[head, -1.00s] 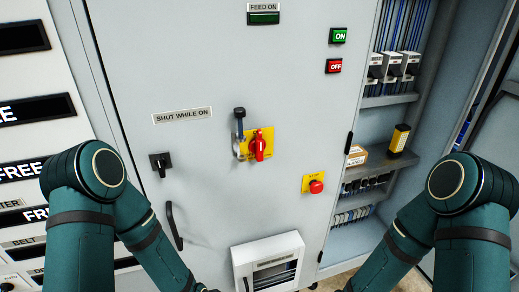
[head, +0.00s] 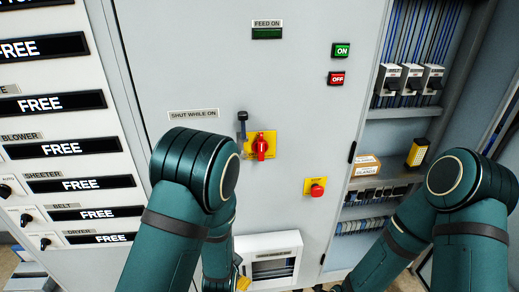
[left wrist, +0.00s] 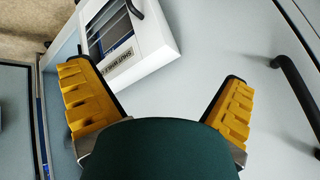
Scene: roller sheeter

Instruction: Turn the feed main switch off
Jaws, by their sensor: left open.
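The red main switch handle (head: 260,146) sits on a yellow plate (head: 270,136) in the middle of the grey cabinet door (head: 330,30). A dark-topped lever (head: 242,124) stands just left of the plate. A "FEED ON" label with a dark green indicator (head: 267,33) is above. My left gripper is open and empty in the left wrist view (left wrist: 158,105), near a white framed box. In the head view only a yellow bit of it shows low behind my left arm, below the switch and apart from it. My right gripper is out of view; only its arm shows.
A green ON button (head: 341,50), a red OFF button (head: 337,78) and a red stop button (head: 317,190) are on the door. The white framed box (head: 266,240) juts out below. A black door handle (left wrist: 298,100) shows in the left wrist view. An open bay with shelves (head: 400,113) is at right.

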